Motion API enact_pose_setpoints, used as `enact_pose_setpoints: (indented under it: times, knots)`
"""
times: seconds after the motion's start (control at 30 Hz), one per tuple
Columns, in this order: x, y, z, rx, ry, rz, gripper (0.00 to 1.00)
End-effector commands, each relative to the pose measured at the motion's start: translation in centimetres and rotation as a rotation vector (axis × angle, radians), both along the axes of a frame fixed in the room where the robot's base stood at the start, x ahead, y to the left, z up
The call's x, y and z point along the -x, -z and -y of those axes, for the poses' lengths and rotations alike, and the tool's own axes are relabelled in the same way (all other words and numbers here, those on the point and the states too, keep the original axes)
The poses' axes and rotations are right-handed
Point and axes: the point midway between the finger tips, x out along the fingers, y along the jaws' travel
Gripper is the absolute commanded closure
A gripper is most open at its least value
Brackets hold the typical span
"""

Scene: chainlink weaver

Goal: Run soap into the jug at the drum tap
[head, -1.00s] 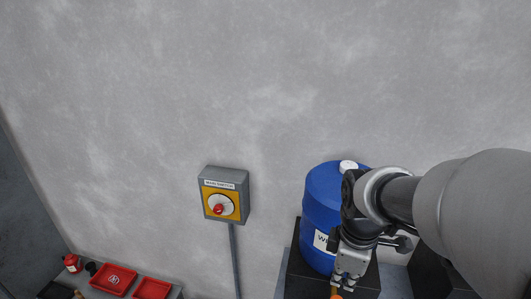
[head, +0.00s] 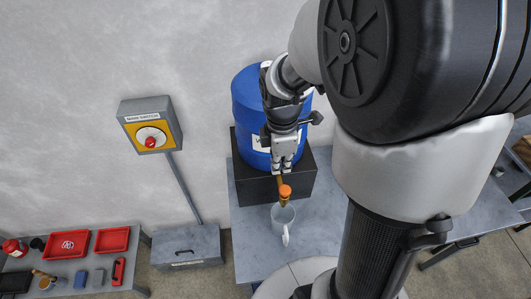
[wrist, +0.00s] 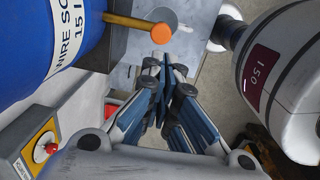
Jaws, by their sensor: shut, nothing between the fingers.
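The blue drum (head: 247,98) stands on a dark block (head: 257,187); in the wrist view the drum (wrist: 35,35) carries a white label with part of the words showing. The tap (head: 285,191) has a brass-coloured stem and a round orange end, and it also shows in the wrist view (wrist: 161,33). The grey jug (head: 277,226) stands upright on the bench below the tap's end, its pale handle towards the camera. My gripper (head: 281,172) is shut and empty beside the tap, in front of the drum. In the wrist view its fingertips (wrist: 167,65) are together, apart from the orange end. The jug's inside is unclear.
The grey bench (head: 250,240) is clear left of the jug. A switch box (head: 150,126) is on the wall, with a grey case (head: 187,246) below. Red trays (head: 68,244) lie on another bench at lower left. My arm hides much of the right side.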

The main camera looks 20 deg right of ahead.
Motion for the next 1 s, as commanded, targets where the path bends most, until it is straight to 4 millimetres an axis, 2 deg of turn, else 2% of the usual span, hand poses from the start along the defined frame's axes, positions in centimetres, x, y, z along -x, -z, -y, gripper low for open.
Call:
enact_pose_setpoints:
  times: [0.03, 0.2, 0.4, 0.5, 0.7, 1.0]
  knots:
    - [0.1, 1.4, 0.0, -0.002, 0.000, -0.006, 1.00]
    - [0.0, 5.1, 0.2, -0.002, 0.001, -0.007, 1.00]
    - [-0.1, 8.6, 0.4, -0.001, 0.001, -0.004, 1.00]
    - [-0.2, 9.8, 0.5, -0.001, 0.001, -0.002, 1.00]
    - [-0.3, 10.7, 0.5, 0.000, 0.001, 0.000, 1.00]
    - [-0.3, 10.7, 0.5, 0.000, 0.001, 0.000, 1.00]
